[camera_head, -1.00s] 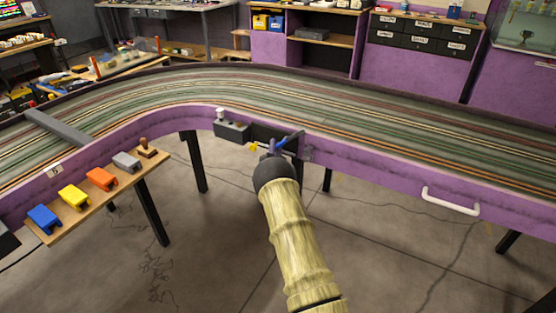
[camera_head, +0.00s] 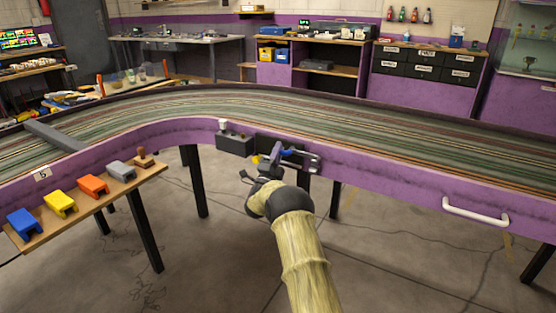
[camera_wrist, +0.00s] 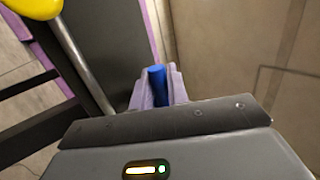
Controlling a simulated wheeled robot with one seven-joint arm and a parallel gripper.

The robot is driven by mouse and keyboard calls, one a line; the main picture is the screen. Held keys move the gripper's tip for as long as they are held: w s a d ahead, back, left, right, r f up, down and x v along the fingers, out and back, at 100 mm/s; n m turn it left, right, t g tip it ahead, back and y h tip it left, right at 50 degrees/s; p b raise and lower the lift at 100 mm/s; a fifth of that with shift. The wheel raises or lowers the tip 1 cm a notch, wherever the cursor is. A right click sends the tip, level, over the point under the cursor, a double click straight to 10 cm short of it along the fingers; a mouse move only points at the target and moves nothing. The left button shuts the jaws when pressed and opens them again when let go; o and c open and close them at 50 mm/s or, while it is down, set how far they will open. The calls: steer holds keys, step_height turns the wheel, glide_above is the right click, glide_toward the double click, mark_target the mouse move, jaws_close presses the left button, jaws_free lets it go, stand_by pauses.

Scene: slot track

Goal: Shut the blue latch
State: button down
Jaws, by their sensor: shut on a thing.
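The blue latch (camera_head: 288,153) is on the purple side wall of the slot track, by a dark metal plate. Much of it is hidden by my gripper. My gripper (camera_head: 277,158) is at the latch, in front of the track wall. In the wrist view my gripper's two grey fingers (camera_wrist: 158,98) are shut on the blue latch handle (camera_wrist: 157,77), whose end shows between them. A yellow part (camera_head: 256,159) shows just left of my gripper. It is also at the wrist view's top left (camera_wrist: 32,7), near a metal rod.
A grey box (camera_head: 235,144) is fixed to the wall left of the latch. A white handle (camera_head: 474,211) is on the wall at right. A wooden shelf (camera_head: 130,186) with several coloured blocks juts out at left. Table legs stand below; the floor in front is open.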

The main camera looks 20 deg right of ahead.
steer(key=shift+d, duration=0.1)
stand_by(0.3)
steer(key=c, duration=1.6)
jaws_free()
steer(key=shift+g, duration=0.3)
steer(key=shift+o, duration=1)
steer(key=shift+s, duration=0.1)
steer(key=p+v, duration=0.2)
steer(key=v, duration=1.5)
steer(key=shift+f, duration=0.3)
